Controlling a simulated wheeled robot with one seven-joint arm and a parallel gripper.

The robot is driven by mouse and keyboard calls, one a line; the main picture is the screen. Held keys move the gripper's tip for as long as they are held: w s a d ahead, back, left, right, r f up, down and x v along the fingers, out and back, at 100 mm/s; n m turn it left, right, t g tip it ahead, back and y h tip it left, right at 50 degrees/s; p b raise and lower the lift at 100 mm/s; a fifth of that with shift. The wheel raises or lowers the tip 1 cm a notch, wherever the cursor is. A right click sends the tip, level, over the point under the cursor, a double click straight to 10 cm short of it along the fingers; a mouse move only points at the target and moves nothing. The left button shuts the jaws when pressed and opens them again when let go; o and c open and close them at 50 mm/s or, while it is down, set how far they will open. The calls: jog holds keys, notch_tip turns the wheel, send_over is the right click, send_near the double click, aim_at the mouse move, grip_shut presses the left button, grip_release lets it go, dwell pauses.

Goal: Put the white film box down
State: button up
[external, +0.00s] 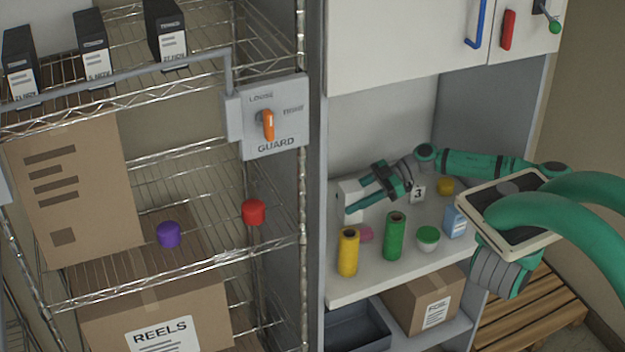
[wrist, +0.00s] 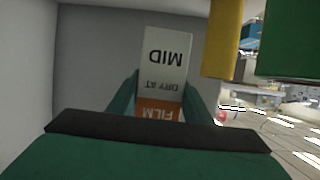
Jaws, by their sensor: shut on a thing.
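The white film box (external: 350,187) is at the back left of the shelf board, partly hidden behind my gripper (external: 360,196). In the wrist view the white film box (wrist: 166,62) lies between the two green fingers of my gripper (wrist: 161,92). Its white face carries the words MID and DRY AT, and an orange band reads FILM; the lettering appears upside down. My gripper is shut on the box. I cannot tell whether its underside touches the board.
On the shelf board (external: 376,281) stand a yellow roll (external: 348,252), a green roll (external: 394,236), a green-lidded cup (external: 428,238) and a blue carton (external: 455,222). A pink item (external: 365,234) lies behind the rolls. The cabinet's left wall is close to the box.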

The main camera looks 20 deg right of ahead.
aim_at(341, 202)
jog(key=shift+n+g, duration=0.5)
jog(key=shift+g, duration=0.1)
jog(key=a, duration=0.4)
jog(key=shift+w+a+f, duration=0.1)
jog(key=shift+a, duration=0.25)
jog(key=shift+a+f, duration=0.15)
jog(key=shift+f, duration=4.85)
jog(key=shift+f, duration=0.15)
jog(key=o, duration=1.3)
